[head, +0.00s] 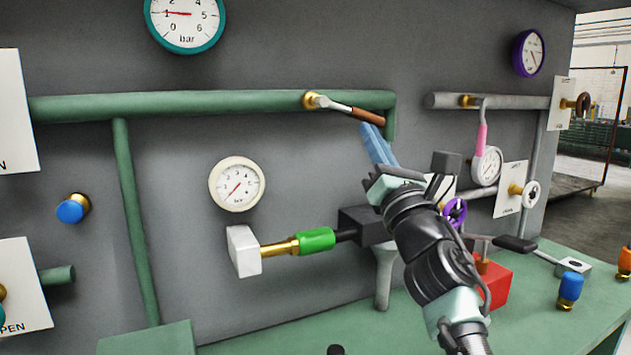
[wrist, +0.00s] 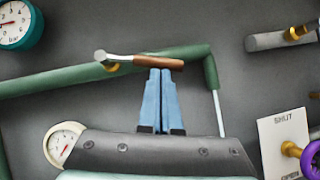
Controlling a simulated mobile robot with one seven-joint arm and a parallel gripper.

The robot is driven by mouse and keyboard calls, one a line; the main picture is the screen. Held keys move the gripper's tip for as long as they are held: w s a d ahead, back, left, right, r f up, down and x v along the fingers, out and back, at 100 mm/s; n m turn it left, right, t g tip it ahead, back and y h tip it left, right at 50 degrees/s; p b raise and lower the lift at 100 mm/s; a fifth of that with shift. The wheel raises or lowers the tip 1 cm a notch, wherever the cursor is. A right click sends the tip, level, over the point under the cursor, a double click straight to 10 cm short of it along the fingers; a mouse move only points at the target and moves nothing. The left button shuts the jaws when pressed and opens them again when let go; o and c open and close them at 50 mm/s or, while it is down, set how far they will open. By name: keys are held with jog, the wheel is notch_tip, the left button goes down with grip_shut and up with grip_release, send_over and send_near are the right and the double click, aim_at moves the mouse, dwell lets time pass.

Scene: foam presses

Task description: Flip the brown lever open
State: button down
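The brown lever (head: 367,116) has a brown grip on a metal arm, pivoting at a brass fitting on the green pipe. It lies nearly along the pipe, sloping slightly down to the right in the head view. In the wrist view the brown lever (wrist: 158,62) crosses the picture just beyond my fingertips. My gripper (head: 370,130) has blue fingers pointing up at the grip from below. In the wrist view my gripper (wrist: 159,76) has its fingers side by side with only a thin gap. I see nothing between them. I cannot tell whether the tips touch the grip.
The green pipe (head: 220,103) runs along the grey panel and bends down right of the lever. A pink lever (head: 482,140) and a purple wheel (head: 454,212) are to the right. A green-gripped handle (head: 317,240) sticks out below. The panel left of the lever is fairly clear.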

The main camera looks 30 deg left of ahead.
jog(key=n, duration=0.1)
jog(key=r+n+g+y, duration=0.1)
jog(key=n+g+y+b, duration=0.1)
jog(key=n, duration=0.1)
jog(key=shift+w+d+r, duration=0.2)
jog(key=shift+w, duration=0.15)
jog(key=shift+w+d+r, duration=0.1)
jog(key=shift+w+r, duration=0.05)
jog(key=shift+r, duration=0.4)
jog(key=f+b+v, duration=0.1)
jog(key=b+v, duration=0.1)
jog(key=v, duration=0.4)
jog(key=w+f+b+v, duration=0.1)
jog(key=b+v, duration=0.1)
jog(key=v, duration=0.5)
jog(key=shift+w+a+f, duration=0.25)
jog(key=shift+w+a, duration=0.05)
jog(key=shift+a, duration=0.15)
